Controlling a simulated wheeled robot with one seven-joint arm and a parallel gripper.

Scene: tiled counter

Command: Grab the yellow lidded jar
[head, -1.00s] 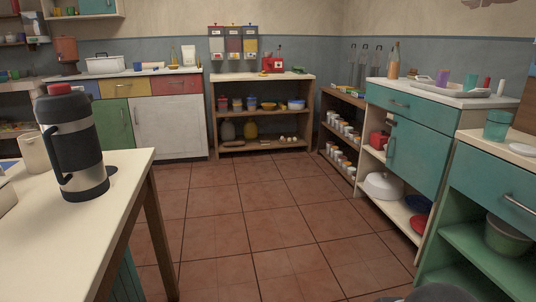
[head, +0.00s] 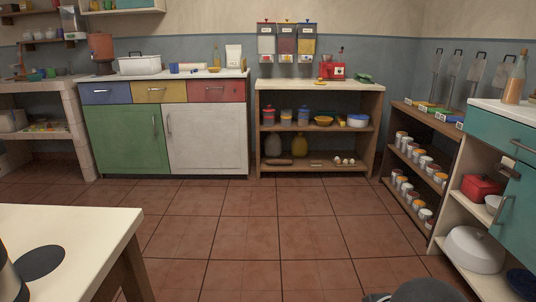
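Several small lidded jars stand in a row on the upper shelf of the wooden shelf unit (head: 262,150) at the back wall. The middle one (head: 286,117) seems to have a yellowish lid, between a red-lidded jar (head: 268,118) and a blue-lidded jar (head: 303,115). A dark yellow rounded jar (head: 302,147) stands on the shelf below, beside an olive one (head: 273,146). They are too small to tell for sure which is the yellow lidded jar. My gripper is not in view; only a dark rounded part, probably mine, shows at the bottom edge.
Open tiled floor (head: 290,235) lies before the shelf unit. A cream table (head: 90,225) with a dark flask at its edge is at the lower left. A rack of cans (head: 405,150) and a teal cabinet (head: 500,130) bound the right. Coloured cabinets stand left.

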